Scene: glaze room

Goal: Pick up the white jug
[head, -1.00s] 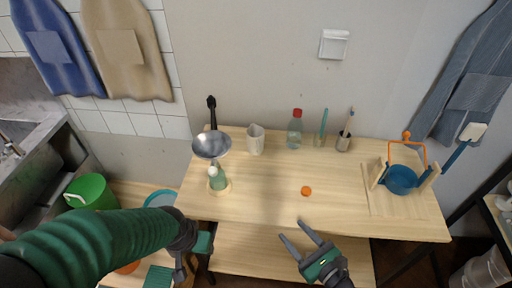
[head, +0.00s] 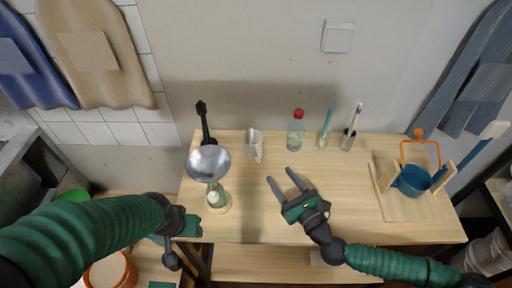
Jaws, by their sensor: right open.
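The white jug (head: 253,146) stands upright near the back of the wooden table (head: 255,225), left of centre, with its handle side toward the viewer. My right gripper (head: 279,175) is open and empty over the table, its fingers pointing toward the back wall. In the picture its fingertips are a little below and to the right of the jug, apart from it. My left gripper (head: 187,228) is at the table's left front corner, away from the jug; its fingers do not show clearly.
A red-capped clear bottle (head: 296,131), a glass with a green stick (head: 324,136) and a brush cup (head: 348,140) stand to the right. A blue pot (head: 413,181) sits far right.

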